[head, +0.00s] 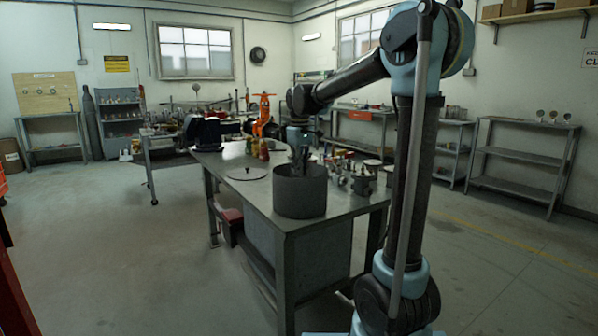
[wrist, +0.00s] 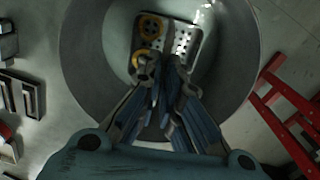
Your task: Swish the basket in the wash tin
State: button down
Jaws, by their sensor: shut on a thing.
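The wash tin (head: 299,195) is a large grey round tin on the near corner of the steel bench. In the wrist view its wide wall (wrist: 82,55) rings a paler bottom. The basket (wrist: 184,42), metal with punched holes, is inside the tin's outline and holds yellow ring-shaped parts (wrist: 149,27). My gripper (wrist: 166,80) points down into the tin and is shut on the basket at its near side. The fingers hide the exact grip point. In the head view my gripper (head: 300,152) is over the tin's mouth, and the tin wall hides the basket.
The steel bench (head: 245,200) has a flat round lid (head: 246,173) left of the tin and several metal parts (head: 360,180) to its right. Bottles (head: 260,148) stand behind. A red frame (wrist: 290,110) shows at right in the wrist view.

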jog(key=shift+r, duration=0.55)
jog(key=shift+f, duration=0.7)
jog(key=shift+r, duration=0.8)
dwell(0.4)
notch_tip(320, 180, up, 13)
jog(key=shift+r, duration=0.15)
dwell(2.7)
dwell(2.1)
